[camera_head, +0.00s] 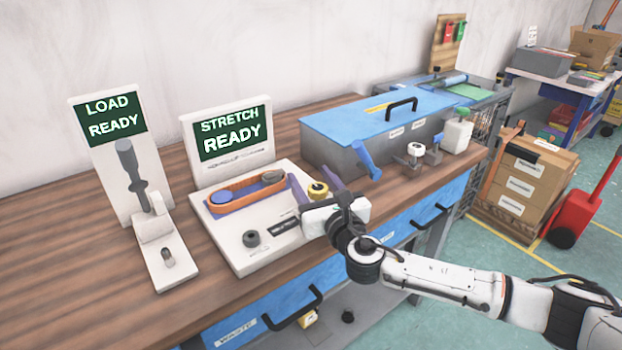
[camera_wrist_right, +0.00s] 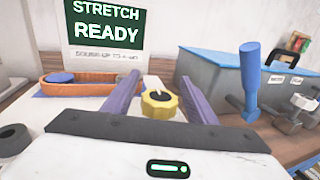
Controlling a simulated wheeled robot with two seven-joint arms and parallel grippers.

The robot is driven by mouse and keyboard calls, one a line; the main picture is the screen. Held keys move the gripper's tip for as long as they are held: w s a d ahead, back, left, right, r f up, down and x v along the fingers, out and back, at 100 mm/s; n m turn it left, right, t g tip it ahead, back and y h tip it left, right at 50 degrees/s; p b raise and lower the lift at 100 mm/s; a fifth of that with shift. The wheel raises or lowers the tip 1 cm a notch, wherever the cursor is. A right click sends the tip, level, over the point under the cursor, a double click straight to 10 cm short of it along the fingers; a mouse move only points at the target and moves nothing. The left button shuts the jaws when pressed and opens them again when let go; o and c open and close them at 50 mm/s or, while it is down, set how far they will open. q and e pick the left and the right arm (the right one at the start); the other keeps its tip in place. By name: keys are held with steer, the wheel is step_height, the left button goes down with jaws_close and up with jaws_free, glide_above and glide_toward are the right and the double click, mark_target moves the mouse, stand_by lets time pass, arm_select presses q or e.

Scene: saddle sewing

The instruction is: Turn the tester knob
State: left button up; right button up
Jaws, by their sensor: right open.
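The stretch tester (camera_head: 230,255) is a pale panel on the wooden bench, with a green "STRETCH READY" screen (camera_head: 231,133). Its yellow-rimmed knob (camera_head: 318,190) has a dark centre and sits at the panel's right side. In the right wrist view the yellow knob (camera_wrist_right: 159,106) shows between the two purple fingers. My right gripper (camera_head: 309,176) is open, with one finger on each side of the knob; I cannot tell whether they touch it. A black round part (camera_head: 250,238) stands at the panel's front. My left gripper is out of view.
An orange oval tray (camera_head: 222,211) lies on the tester. A "LOAD READY" stand (camera_head: 108,120) is at the left. A grey box with a blue lid (camera_head: 340,150) and a blue handle (camera_head: 366,158) stand right of the tester. Bare bench lies between the two stands.

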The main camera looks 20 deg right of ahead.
steer(key=shift+w, duration=0.15)
steer(key=shift+c, duration=0.4)
steer(key=c, duration=1)
